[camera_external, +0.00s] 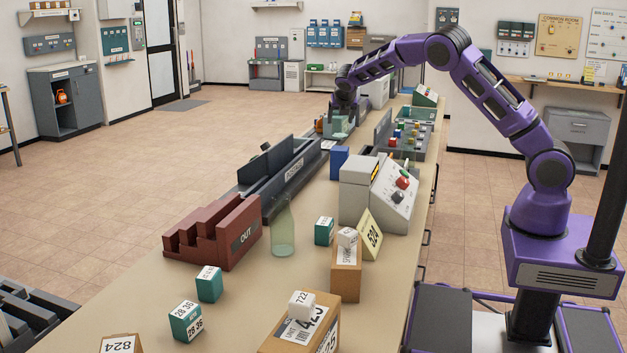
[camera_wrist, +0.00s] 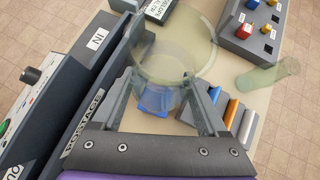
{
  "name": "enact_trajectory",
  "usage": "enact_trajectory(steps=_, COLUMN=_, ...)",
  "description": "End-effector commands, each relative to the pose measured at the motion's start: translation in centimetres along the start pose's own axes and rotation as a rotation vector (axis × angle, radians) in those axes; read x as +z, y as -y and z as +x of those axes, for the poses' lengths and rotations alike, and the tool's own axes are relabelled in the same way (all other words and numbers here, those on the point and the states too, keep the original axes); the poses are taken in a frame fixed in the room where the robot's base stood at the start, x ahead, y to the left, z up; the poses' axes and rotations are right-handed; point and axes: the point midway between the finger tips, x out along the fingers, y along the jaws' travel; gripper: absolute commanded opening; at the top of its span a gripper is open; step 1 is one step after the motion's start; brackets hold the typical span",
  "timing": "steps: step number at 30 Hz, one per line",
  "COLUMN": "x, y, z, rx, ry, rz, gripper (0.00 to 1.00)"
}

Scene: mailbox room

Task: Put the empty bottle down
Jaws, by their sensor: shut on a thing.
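My gripper (camera_external: 345,108) is at the far part of the long table, at the end of my extended arm. In the wrist view my gripper (camera_wrist: 172,100) has its two fingers around a clear, see-through round vessel (camera_wrist: 175,48), which looks like an empty bottle. In the external view the vessel shows only as a small pale green shape (camera_external: 341,127) under the gripper; whether it touches the table cannot be told. A second pale green clear bottle (camera_wrist: 270,76) shows to the right in the wrist view. A clear green bottle (camera_external: 282,232) stands upright near the dark red OUT rack.
The OUT rack (camera_external: 212,236) and a long dark tray (camera_external: 285,180) line the table's left edge. Cartons and small boxes crowd the near end. A blue box (camera_external: 339,163) stands mid-table.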

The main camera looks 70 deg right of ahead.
Motion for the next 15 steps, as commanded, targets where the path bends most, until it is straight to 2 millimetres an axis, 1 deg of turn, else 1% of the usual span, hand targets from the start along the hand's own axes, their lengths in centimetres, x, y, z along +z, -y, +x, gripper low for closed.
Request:
enact_trajectory(steps=5, x=-1.2, y=0.0, z=1.1, rx=0.0, ry=0.0, rz=-0.002, gripper=0.04)
enact_trajectory(steps=9, x=-2.6, y=0.0, z=2.6, rx=-0.001, ry=0.0, rz=-0.002, gripper=0.04)
enact_trajectory(steps=15, x=-2.7, y=0.0, z=2.7, rx=0.001, ry=0.002, rz=0.001, gripper=0.04)
